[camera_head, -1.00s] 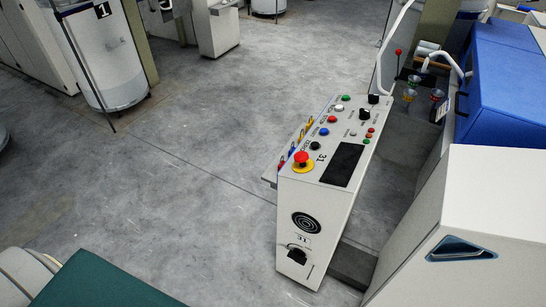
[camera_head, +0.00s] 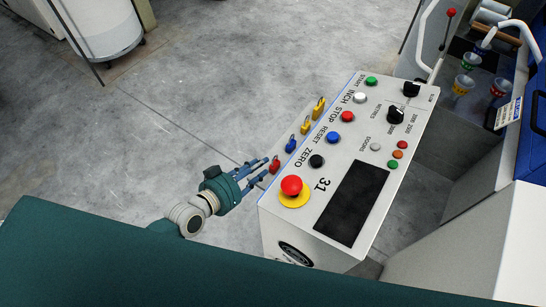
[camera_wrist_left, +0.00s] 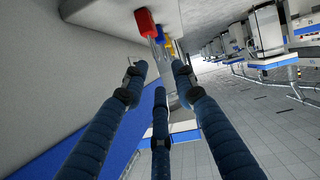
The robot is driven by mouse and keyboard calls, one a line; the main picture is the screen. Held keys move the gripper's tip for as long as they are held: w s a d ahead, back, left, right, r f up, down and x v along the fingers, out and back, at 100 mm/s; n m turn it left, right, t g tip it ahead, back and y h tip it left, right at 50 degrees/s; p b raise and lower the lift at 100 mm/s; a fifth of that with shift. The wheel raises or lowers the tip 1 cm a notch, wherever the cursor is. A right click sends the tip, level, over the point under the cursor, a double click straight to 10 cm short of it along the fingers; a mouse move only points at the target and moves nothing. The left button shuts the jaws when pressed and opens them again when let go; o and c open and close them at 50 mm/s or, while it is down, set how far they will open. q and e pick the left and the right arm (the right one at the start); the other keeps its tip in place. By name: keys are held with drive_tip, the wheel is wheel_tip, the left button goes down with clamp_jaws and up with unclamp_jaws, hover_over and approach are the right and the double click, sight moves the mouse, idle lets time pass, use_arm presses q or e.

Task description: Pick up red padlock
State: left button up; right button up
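The red padlock (camera_head: 274,165) hangs at the left edge of the control panel (camera_head: 275,231), at the near end of a row of padlocks. My left gripper (camera_head: 264,171) is just left of it, with its blue fingers pointing at the panel edge. In the left wrist view the red padlock (camera_wrist_left: 146,22) is beyond the fingertips, and the three fingers (camera_wrist_left: 159,78) are spread with nothing between them. The gripper is open, and I see no contact with the padlock. My right gripper is not in view.
A blue padlock (camera_head: 291,146) and yellow padlocks (camera_head: 305,124) hang close beyond the red one. A red emergency button (camera_head: 291,185) sits on the panel top nearby. The grey floor (camera_head: 190,110) left of the panel is clear.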

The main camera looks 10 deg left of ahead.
sight(275, 157)
use_arm(q)
drive_tip(key=x, duration=0.8)
drive_tip(key=shift+w+d+f, duration=0.1)
drive_tip(key=shift+w+d, duration=0.05)
drive_tip(key=shift+w+d+f, duration=0.2)
drive_tip(key=shift+w, duration=0.2)
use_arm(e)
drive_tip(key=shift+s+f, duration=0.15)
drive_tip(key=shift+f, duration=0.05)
use_arm(q)
clamp_jaws()
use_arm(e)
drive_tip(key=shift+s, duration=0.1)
